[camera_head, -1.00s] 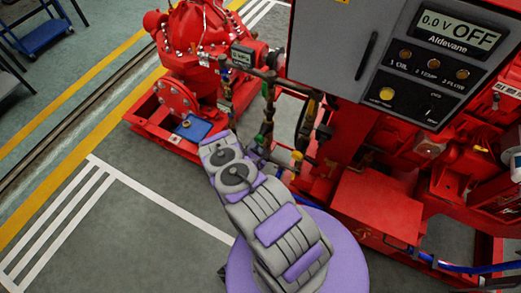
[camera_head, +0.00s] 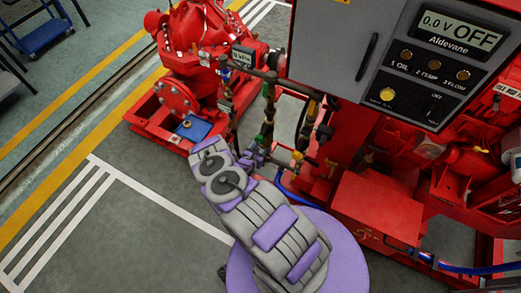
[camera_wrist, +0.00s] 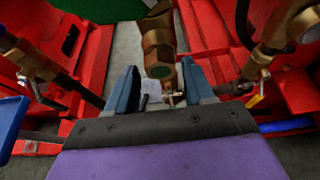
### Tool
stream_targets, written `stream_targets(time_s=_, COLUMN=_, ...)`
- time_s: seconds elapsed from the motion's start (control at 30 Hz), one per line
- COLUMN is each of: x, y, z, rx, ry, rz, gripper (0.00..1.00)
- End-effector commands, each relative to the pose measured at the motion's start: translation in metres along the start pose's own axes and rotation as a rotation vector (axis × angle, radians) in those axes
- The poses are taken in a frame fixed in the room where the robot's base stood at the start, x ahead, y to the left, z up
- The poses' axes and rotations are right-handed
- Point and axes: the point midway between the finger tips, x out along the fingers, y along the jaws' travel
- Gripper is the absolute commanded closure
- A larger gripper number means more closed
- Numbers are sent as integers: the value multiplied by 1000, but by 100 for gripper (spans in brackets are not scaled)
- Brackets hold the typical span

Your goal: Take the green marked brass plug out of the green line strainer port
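A brass strainer fitting (camera_wrist: 158,45) hangs down in the upper middle of the wrist view. My gripper (camera_wrist: 160,78) is open, with one blue finger on each side of this end. I see gaps on both sides and no clear contact; the depth between fingers and plug is hard to judge. A dark green part (camera_wrist: 100,9) shows above. In the head view my gripper (camera_head: 254,157) is small beside the pipework, and the plug cannot be made out there.
Another brass fitting (camera_wrist: 298,30) with a small valve stands at the right of the wrist view. The grey control cabinet (camera_head: 345,45) and red pump (camera_head: 195,35) flank the pipes.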

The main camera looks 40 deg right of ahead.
Motion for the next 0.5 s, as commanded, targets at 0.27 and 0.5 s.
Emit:
stream_targets(time_s=0.27, x=0, y=-2, z=0, rx=74, ry=0, rz=28, gripper=48)
stream_targets(time_s=0.5, x=0, y=-3, z=0, rx=292, ry=0, rz=119, gripper=48)
